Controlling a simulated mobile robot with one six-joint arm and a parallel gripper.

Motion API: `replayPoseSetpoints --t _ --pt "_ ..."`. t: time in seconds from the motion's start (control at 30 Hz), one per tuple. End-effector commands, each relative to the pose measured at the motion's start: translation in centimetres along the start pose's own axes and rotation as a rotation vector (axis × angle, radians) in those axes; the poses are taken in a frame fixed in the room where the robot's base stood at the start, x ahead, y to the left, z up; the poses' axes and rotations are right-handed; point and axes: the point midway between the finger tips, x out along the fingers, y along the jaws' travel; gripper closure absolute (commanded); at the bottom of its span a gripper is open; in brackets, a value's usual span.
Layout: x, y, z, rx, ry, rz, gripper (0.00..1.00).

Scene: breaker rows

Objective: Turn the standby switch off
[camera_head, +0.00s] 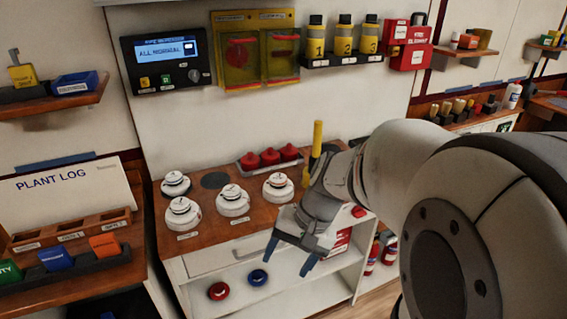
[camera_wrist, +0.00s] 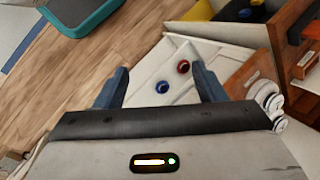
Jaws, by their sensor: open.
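I cannot tell which control is the standby switch, because the small labels are too blurred to read. Several round white switch-like units stand on the wooden counter: one at the back left (camera_head: 175,184), one at the front left (camera_head: 183,213), one in the middle (camera_head: 232,200) and one at the right (camera_head: 278,187). A dark wall panel (camera_head: 166,61) has a lit blue screen, two small buttons and a grey knob (camera_head: 195,75). My gripper (camera_head: 290,257) is open and empty, pointing down in front of the counter's front edge. The wrist view shows its blue fingers apart (camera_wrist: 160,70).
A red and a blue round piece (camera_head: 258,278) lie on the white shelf below. Red knobs (camera_head: 270,157) and an upright yellow handle (camera_head: 317,138) stand at the counter's back, the handle close to my arm. Yellow covers (camera_head: 240,50) hang on the wall.

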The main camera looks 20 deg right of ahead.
Motion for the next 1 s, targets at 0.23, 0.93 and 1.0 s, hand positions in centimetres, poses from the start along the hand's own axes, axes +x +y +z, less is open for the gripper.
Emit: replayPoseSetpoints --t 0.23,0.93,1.0 --pt "4.1 0.2 -9.0 0.586 -0.213 -0.417 0.36" --pt "7.9 28.4 -34.8 1.668 -0.201 -1.706 0.36" --pt "8.0 29.7 -35.2 1.688 -0.186 -1.747 0.36"
